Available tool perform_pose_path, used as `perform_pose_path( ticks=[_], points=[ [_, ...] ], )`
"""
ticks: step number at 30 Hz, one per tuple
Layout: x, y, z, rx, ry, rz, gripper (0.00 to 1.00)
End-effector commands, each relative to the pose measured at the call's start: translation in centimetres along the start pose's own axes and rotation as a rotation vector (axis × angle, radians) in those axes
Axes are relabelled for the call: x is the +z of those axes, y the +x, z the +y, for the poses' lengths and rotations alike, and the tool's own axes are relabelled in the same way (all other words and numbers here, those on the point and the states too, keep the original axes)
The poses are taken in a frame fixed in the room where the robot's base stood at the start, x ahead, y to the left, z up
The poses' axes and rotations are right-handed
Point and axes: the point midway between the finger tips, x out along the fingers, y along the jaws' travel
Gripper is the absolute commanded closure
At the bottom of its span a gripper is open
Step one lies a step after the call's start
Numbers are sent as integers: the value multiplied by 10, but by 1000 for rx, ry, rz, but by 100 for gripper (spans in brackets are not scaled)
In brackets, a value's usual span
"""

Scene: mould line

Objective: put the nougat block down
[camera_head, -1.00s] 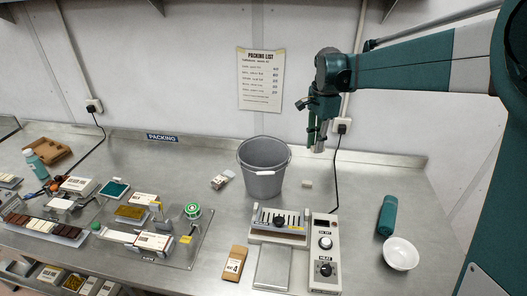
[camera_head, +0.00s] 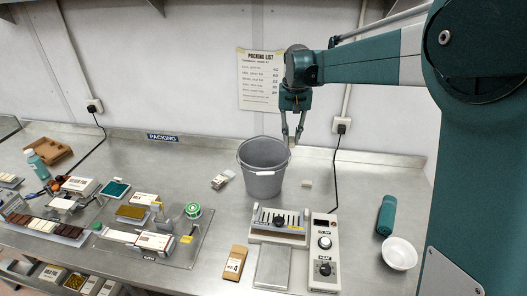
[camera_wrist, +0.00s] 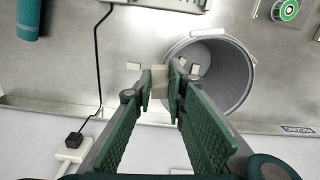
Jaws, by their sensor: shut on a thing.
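My gripper (camera_head: 292,141) hangs above the bench, over the back right side of the grey bucket (camera_head: 264,181). In the wrist view, my gripper's fingertips (camera_wrist: 162,80) are closed on a small cream block, the nougat block (camera_wrist: 159,82). The block is held beside the bucket's rim as seen from the wrist. In the head view I cannot make out the block between the fingers. A similar pale block (camera_head: 307,184) lies on the bench right of the bucket. The wrist view shows a pale piece (camera_wrist: 194,69) inside the bucket.
A heat unit with dials (camera_head: 324,255) stands in front of the bucket. A white bowl (camera_head: 399,253) and a teal roll (camera_head: 387,215) are at the right.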

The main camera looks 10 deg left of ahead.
Motion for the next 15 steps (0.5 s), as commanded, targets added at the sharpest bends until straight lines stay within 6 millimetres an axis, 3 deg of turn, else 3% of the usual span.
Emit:
perform_pose_path(
  ticks=[15],
  points=[
    [-13,0,-51,0,-635,0,92]
  ],
)
